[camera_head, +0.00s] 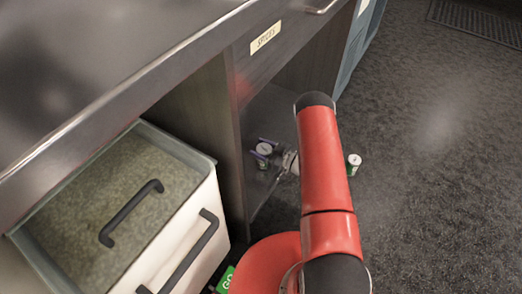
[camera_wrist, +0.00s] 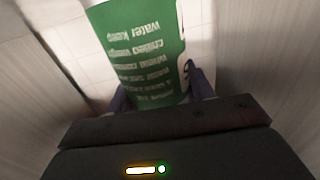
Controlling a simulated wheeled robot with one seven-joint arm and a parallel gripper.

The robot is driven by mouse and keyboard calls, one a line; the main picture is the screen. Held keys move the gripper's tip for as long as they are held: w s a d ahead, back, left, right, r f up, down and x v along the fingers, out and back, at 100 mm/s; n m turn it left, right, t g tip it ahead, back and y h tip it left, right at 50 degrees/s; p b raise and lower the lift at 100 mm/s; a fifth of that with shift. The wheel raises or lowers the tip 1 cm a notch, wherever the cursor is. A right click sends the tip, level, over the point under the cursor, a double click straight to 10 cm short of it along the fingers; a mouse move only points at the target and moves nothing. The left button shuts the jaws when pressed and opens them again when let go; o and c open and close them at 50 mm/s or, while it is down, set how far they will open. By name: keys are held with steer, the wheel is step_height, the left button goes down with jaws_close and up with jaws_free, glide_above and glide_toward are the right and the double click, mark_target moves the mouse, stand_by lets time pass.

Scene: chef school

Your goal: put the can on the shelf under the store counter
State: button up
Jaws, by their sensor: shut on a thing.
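My gripper (camera_head: 258,158) is shut on a can, with one purple finger on each side. The can's round pale top (camera_head: 264,148) shows in the head view. In the wrist view the can (camera_wrist: 140,45) is green with white print, between the gripper's fingers (camera_wrist: 161,94). The gripper and can are within the open compartment under the dark counter (camera_head: 120,60). The shelf floor (camera_head: 270,110) of that compartment partly shows. I cannot tell whether the can touches it. My red arm hides part of the opening.
Another green and white can (camera_head: 354,163) stands on the grey floor (camera_head: 430,190), right of my arm. A pale bin (camera_head: 185,255) with black handles fills the left bay. A vertical panel (camera_head: 235,160) divides the bays. A label (camera_head: 265,38) marks the counter front. Floor on the right is clear.

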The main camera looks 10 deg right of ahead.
steer(key=shift+f, duration=0.35)
steer(key=shift+f, duration=0.2)
steer(key=o, duration=1.3)
steer(key=shift+r, duration=0.15)
